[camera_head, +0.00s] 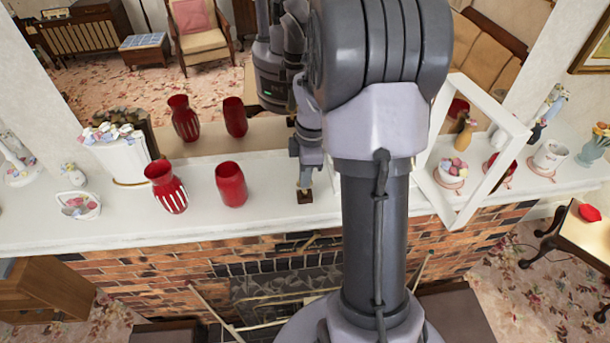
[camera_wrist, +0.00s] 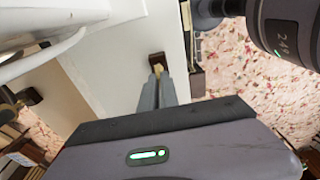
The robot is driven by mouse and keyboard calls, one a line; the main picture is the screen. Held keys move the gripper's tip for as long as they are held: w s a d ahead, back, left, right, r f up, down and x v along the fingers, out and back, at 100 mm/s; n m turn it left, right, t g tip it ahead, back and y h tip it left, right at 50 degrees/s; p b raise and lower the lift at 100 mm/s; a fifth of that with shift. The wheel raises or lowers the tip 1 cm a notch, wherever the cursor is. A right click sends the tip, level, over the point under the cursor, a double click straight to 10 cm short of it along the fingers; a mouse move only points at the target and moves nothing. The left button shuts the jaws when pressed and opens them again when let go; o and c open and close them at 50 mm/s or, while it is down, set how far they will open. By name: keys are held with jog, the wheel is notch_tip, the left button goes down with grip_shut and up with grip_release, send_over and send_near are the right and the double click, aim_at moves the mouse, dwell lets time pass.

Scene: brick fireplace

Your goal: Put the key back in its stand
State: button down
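A small dark brown block (camera_head: 305,197), which looks like the key's stand, sits on the white mantel near its front edge. It also shows in the wrist view (camera_wrist: 157,61), just beyond my fingertips. My gripper (camera_head: 305,181) points down right over the block in the head view. In the wrist view my two fingers (camera_wrist: 158,74) lie close together, their tips at or just above the block. I cannot make out the key; anything thin between the fingers is hidden. I cannot tell whether the tips touch the block.
Two red vases (camera_head: 167,187) (camera_head: 231,184) stand left of the block on the mantel (camera_head: 110,225). A white frame (camera_head: 437,196) and a flower basket (camera_head: 452,171) are at the right. A mirror behind reflects the room. The brick fireplace (camera_head: 180,265) drops away below.

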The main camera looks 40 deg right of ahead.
jog(key=shift+f+b, duration=0.35)
jog(key=shift+f, duration=0.15)
jog(key=c, duration=2)
grip_release()
jog(key=shift+c, duration=0.2)
jog(key=o, duration=1)
jog(key=shift+r, duration=0.1)
notch_tip(320, 180, up, 7)
jog(key=p, duration=0.5)
jog(key=shift+p, duration=0.35)
